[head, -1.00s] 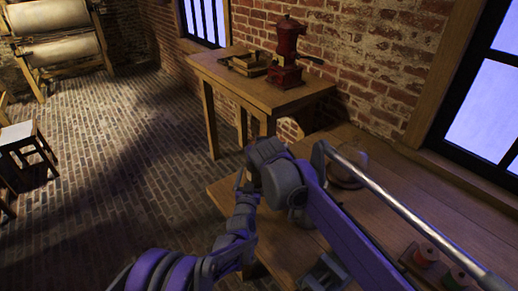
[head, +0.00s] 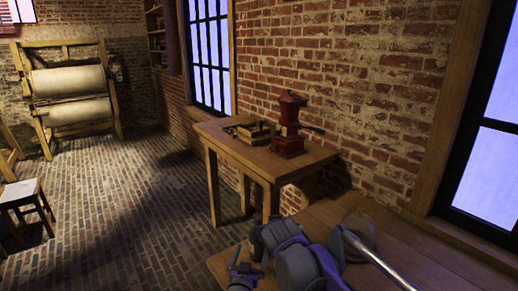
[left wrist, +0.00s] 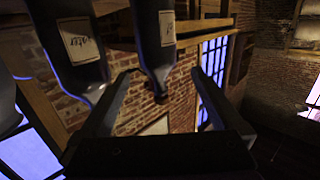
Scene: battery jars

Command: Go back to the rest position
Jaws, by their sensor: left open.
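My left arm (head: 290,255) shows at the bottom of the head view, over the near wooden table. Two dark bottles with pale labels show upside down in that tilted view, one at the upper left (left wrist: 72,45) and one (left wrist: 153,45) whose neck reaches down into the gap between the fingers. They look beyond the fingers; contact cannot be told. My right gripper is not in view.
The near table (head: 430,255) runs along the brick wall under a window. Behind it a smaller table (head: 235,140) bears a red grinder (head: 289,130) and a wooden tray (head: 250,133). A roller machine (head: 70,95) and stool (head: 22,195) stand left. The brick floor between is open.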

